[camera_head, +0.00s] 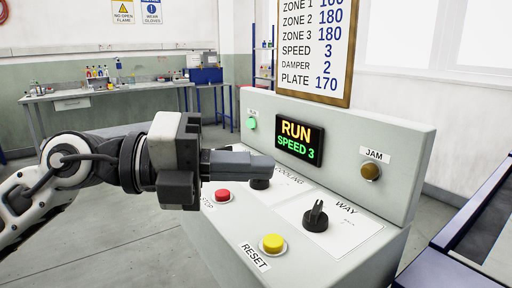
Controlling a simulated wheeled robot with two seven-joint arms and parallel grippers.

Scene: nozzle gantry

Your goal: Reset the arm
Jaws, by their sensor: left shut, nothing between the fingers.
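My left gripper (270,163) comes in from the left in the head view. Its fingers are shut and empty. Its tip is over the cooling knob (260,184) on the grey control panel (352,262), in front of the lower edge of the panel's upright back. I cannot tell whether it touches the knob. The red stop button (222,195) is just below the fingers. The yellow reset button (272,243) is at the panel's front. The black way knob (316,215) is to the right. The display (299,139) reads RUN, SPEED 3. My right gripper is not in view.
A green lamp (251,123) is lit, and the amber jam lamp (371,172) looks dark. A settings board (314,48) stands behind the panel. A workbench (110,92) with bottles is at the back left. A blue-framed rail (470,225) is at the right.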

